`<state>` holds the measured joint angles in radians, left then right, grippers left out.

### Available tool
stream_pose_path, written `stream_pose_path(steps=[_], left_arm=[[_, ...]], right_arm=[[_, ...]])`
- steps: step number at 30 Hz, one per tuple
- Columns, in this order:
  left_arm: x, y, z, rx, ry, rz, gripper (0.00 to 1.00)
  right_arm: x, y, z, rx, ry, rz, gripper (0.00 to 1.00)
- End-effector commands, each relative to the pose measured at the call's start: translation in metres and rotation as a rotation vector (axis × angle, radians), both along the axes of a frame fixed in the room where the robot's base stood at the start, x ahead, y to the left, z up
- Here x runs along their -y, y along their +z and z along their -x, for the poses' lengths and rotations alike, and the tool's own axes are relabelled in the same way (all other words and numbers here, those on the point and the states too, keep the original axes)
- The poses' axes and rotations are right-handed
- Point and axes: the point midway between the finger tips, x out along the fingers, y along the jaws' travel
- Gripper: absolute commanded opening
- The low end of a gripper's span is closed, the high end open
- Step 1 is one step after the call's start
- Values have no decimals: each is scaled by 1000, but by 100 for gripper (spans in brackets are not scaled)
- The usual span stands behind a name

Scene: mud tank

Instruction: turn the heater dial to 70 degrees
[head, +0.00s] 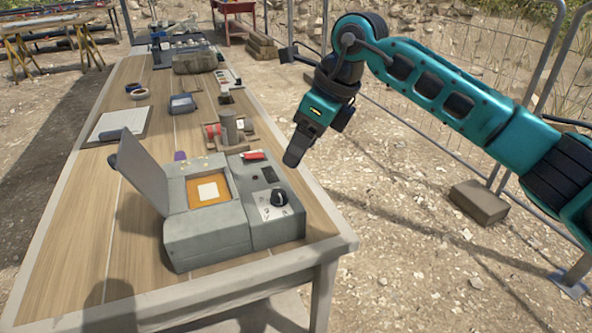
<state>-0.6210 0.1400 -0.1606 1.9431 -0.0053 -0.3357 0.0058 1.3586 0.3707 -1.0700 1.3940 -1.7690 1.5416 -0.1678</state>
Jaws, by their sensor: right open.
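The heater (206,232) is a grey box on the near right part of the wooden table, with its lid (143,172) raised and an orange-lined well holding a pale square. Its black dial (278,198) sits on the right-hand control panel, on a light plate whose marks are too small to read. A red switch (254,155) and a small dark display (270,175) are on the same panel. My right gripper (297,150) points down beside the table's right edge, above and behind the dial and apart from it. It is open and empty. My left gripper is out of view.
Behind the heater stands a wooden rack (232,133) with a red item and grey cylinders. A white board (118,125), tape rolls (138,92) and a blue-grey box (183,103) lie farther back. A wire fence and a block (479,202) are at right. The table's near left is clear.

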Motion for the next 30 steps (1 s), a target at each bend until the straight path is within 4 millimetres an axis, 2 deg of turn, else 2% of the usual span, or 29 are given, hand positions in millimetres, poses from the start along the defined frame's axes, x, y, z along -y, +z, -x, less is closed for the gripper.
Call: stream_pose_path(steps=[2,5,21,30], left_arm=[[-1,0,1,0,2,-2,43],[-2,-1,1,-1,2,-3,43],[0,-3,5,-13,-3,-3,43],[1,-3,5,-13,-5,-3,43]], right_arm=[[4,1,-3,7,-6,25,61],[2,-7,-4,7,-7,28,61],[-34,-100,-21,5,-7,23,61],[-40,-116,-25,8,-6,21,61]])
